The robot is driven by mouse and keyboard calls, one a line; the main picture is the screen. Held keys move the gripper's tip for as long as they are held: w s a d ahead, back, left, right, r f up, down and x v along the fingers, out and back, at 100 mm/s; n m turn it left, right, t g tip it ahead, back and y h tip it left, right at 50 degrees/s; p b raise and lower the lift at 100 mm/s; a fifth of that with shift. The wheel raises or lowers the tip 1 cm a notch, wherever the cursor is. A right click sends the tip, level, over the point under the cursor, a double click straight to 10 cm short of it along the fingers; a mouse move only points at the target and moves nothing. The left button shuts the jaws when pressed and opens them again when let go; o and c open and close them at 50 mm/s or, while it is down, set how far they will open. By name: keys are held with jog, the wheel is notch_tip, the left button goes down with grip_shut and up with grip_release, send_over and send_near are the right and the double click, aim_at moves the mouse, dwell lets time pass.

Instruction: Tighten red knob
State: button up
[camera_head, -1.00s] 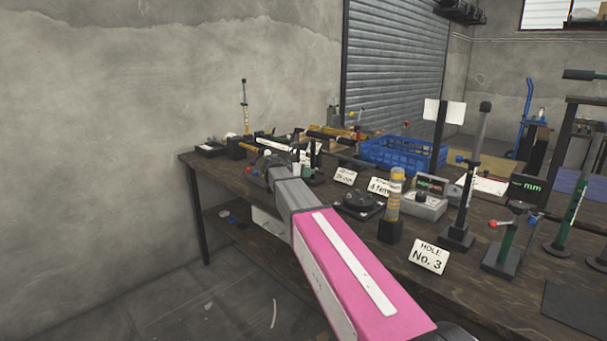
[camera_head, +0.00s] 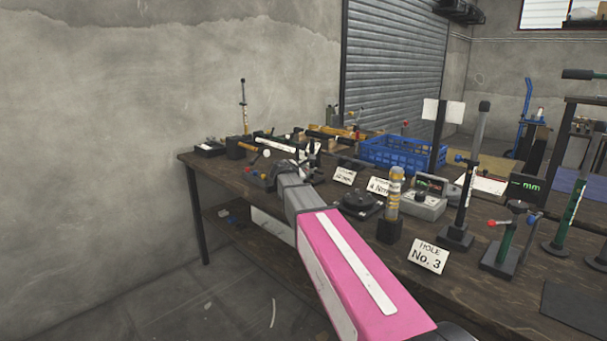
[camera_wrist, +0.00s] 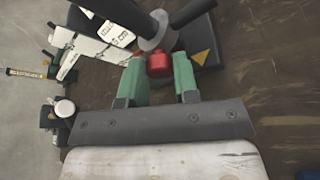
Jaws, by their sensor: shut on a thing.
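The red knob (camera_wrist: 158,65) shows at the upper middle of the wrist view, at the end of a grey round hub (camera_wrist: 155,38) with dark arms. My gripper (camera_wrist: 158,76) has its two green fingers on either side of the knob, shut on it. The knob's far side is hidden. In the head view my pink arm reaches over the bench to its far left part; the fingertips and this knob cannot be made out there.
In the wrist view, a dark base with a yellow triangle (camera_wrist: 202,57) lies right of the hub and white labelled plates (camera_wrist: 95,42) lie left. On the bench (camera_head: 480,285) stand a blue crate (camera_head: 400,155), several upright tools and a "HOLE No. 3" sign (camera_head: 428,257).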

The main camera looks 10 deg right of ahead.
jog(key=shift+m+t, duration=0.3)
jog(key=shift+m, duration=0.1)
dwell(0.3)
jog(key=o, duration=0.9)
jog(key=shift+s, duration=0.1)
jog(key=v, duration=1)
jog(key=shift+s+a+r, duration=0.15)
jog(key=shift+s+a, duration=0.1)
